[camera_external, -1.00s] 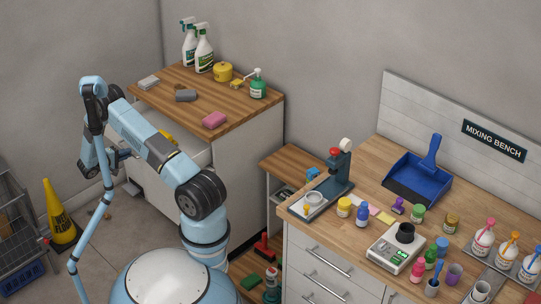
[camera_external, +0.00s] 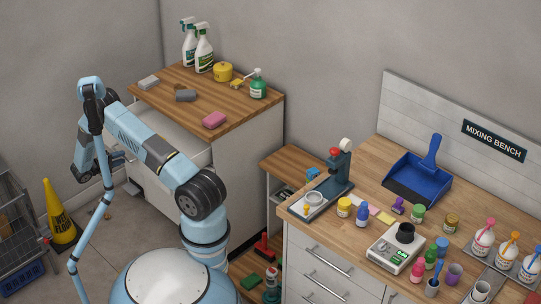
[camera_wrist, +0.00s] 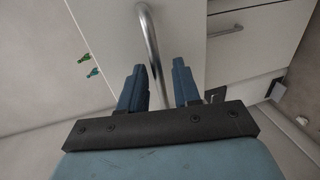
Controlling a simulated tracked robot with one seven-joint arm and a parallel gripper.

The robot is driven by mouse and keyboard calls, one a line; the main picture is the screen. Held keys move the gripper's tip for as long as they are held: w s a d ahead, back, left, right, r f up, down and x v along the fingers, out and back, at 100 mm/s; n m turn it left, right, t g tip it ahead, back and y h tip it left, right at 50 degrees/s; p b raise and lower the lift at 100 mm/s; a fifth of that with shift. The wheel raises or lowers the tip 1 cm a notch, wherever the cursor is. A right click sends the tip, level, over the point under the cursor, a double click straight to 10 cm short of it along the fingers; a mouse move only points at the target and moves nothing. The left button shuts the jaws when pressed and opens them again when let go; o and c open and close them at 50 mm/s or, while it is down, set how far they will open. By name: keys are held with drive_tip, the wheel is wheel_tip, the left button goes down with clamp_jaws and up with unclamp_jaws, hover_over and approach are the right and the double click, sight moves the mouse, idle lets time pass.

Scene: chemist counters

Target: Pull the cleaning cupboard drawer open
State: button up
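The cleaning cupboard (camera_external: 248,140) is white with a wooden top and stands against the back wall. Its upper drawer (camera_external: 150,114) is pulled partly out, with a strip of its inside visible behind my arm. In the wrist view a curved metal bar handle (camera_wrist: 149,40) runs down a pale front panel (camera_wrist: 181,32). My gripper (camera_wrist: 159,75) has its two blue fingers apart, one on each side of the bar's lower end. A gap shows beside the bar, so the fingers look open. In the external view my gripper (camera_external: 118,158) is small and partly hidden at the cupboard front.
A second front with a bar handle (camera_wrist: 222,32) lies beside the first. A yellow floor sign (camera_external: 60,212) and a wire cart (camera_external: 22,232) stand left of my arm.

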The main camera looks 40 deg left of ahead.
drive_tip(key=shift+o, duration=0.4)
drive_tip(key=shift+s+r, duration=0.1)
drive_tip(key=v, duration=1.3)
drive_tip(key=shift+s, duration=0.3)
